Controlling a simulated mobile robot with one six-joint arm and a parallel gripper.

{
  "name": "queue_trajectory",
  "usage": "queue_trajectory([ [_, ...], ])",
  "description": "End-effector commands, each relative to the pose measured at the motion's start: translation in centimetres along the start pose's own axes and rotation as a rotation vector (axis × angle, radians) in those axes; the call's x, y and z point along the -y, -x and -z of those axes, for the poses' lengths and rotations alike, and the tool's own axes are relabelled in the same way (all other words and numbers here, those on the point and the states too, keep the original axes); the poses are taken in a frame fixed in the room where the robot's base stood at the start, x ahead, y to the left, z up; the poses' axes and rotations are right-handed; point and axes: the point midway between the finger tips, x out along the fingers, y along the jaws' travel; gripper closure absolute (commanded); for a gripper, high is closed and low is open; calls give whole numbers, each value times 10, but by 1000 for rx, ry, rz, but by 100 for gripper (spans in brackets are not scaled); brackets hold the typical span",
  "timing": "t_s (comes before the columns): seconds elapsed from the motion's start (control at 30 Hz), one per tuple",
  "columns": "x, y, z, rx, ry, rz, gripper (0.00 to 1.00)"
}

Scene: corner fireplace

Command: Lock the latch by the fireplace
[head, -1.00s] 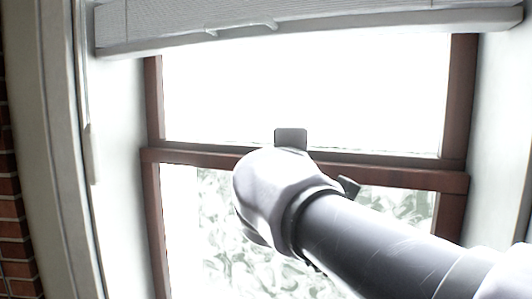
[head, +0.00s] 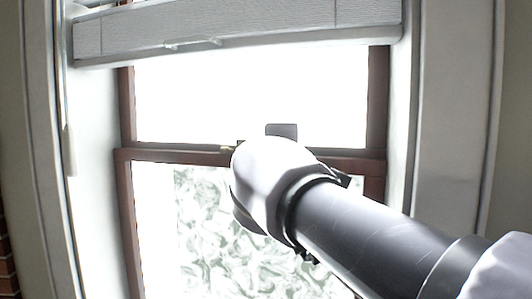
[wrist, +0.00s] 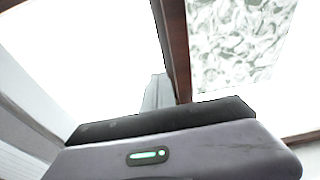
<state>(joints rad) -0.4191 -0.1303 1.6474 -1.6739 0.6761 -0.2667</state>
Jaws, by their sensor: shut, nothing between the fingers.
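The window by the fireplace has a brown frame, with a middle rail (head: 180,156) crossing it. A small, pale brassy bit (head: 228,149) on this rail, just left of my wrist, may be the latch; it is too small to tell its position. My arm reaches in from the lower right and covers part of the rail. In the wrist view my gripper (wrist: 157,92) has its grey fingers together and empty, near a brown frame bar (wrist: 174,45). I cannot tell whether they touch it. No latch is clear in the wrist view.
A white blind (head: 235,32) hangs across the window top, with a hanging wand (head: 69,150) at the left. White side walls of the recess stand on both sides. Brick (head: 6,255) shows at the lower left edge. The lower pane (head: 205,225) is patterned.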

Motion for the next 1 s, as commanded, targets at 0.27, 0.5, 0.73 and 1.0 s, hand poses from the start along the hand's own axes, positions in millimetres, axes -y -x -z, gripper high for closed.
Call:
queue_trajectory([
  [0.27,6,1,-6,10,-18,18,100],
  [0.5,159,71,-108,284,-545,428,100],
  [0.73,321,216,-130,677,-1247,832,100],
  [1.0,371,284,-92,854,-1770,964,100],
])
